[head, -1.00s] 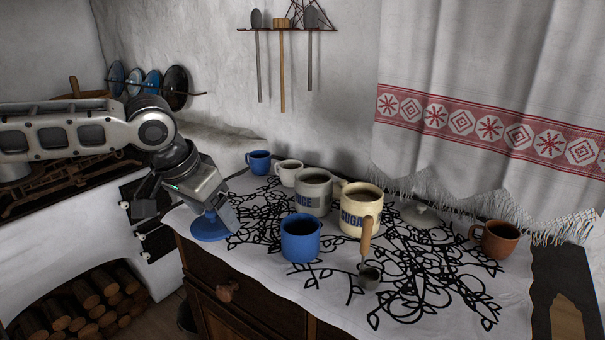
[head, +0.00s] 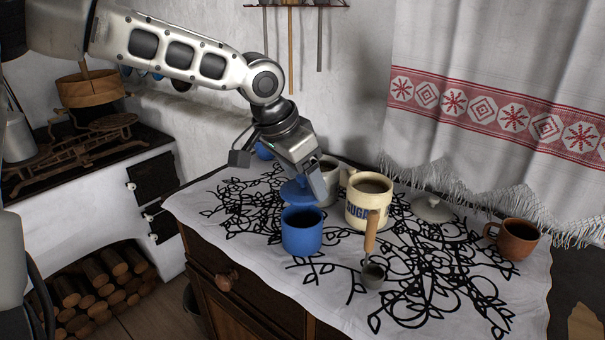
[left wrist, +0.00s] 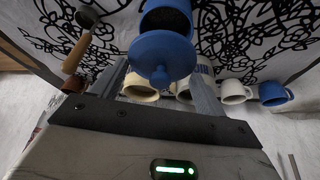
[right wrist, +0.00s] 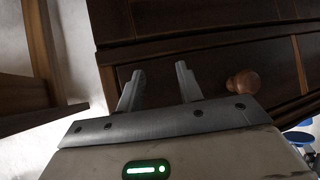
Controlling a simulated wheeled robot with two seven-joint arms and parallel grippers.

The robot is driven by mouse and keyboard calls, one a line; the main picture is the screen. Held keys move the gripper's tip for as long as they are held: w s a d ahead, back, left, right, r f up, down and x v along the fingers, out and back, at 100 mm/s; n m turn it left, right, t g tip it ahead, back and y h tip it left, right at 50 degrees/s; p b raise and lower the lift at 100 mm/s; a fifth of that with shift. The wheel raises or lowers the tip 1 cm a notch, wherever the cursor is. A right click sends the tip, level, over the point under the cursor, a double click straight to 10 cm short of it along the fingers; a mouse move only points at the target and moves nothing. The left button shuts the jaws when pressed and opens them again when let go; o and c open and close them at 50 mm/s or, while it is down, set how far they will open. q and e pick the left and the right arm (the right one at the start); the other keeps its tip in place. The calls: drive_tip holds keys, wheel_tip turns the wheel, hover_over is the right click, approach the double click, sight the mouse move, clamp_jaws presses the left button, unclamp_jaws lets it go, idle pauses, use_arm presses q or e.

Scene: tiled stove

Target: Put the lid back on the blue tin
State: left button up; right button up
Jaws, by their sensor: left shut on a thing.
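The blue tin (head: 302,236) stands upright and open on the cloth-covered table, near its front edge. My left gripper (head: 300,178) is shut on the blue lid (head: 296,193) and holds it just above and behind the tin's mouth. In the left wrist view the round lid (left wrist: 165,50), with its small knob, lies between the fingers and overlaps part of the tin (left wrist: 166,20). I cannot tell whether lid and rim touch. My right gripper (right wrist: 160,85) is open and empty, facing the wooden drawer front (right wrist: 215,65).
Behind the tin are a cream SUGAR tin (head: 369,208) and a grey-white tin (head: 329,172). A wooden-handled ladle (head: 372,245) stands close on the right. Further right are a pale lid (head: 432,208) and a brown mug (head: 517,240). The cloth left of the tin is clear.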

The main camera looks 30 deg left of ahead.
sight(297, 190)
use_arm(q)
wheel_tip(297, 190, down, 2)
drive_tip(key=shift+f+b, duration=0.25)
drive_tip(key=shift+b, duration=0.75)
drive_tip(key=shift+f+b, duration=0.5)
drive_tip(key=shift+f, duration=0.6)
use_arm(e)
drive_tip(key=shift+w+a+f+m, duration=0.2)
drive_tip(key=shift+a+f+m, duration=0.1)
drive_tip(key=shift+a, duration=0.2)
drive_tip(key=shift+r+t, duration=0.1)
drive_tip(key=shift+t, duration=0.2)
use_arm(q)
drive_tip(key=shift+p, duration=0.3)
use_arm(e)
drive_tip(key=shift+d+r, duration=0.1)
use_arm(q)
drive_tip(key=shift+f+p, duration=0.1)
drive_tip(key=shift+p, duration=0.7)
use_arm(e)
drive_tip(key=shift+r, duration=0.8)
use_arm(q)
drive_tip(key=o, duration=1.1)
drive_tip(key=shift+c, duration=0.2)
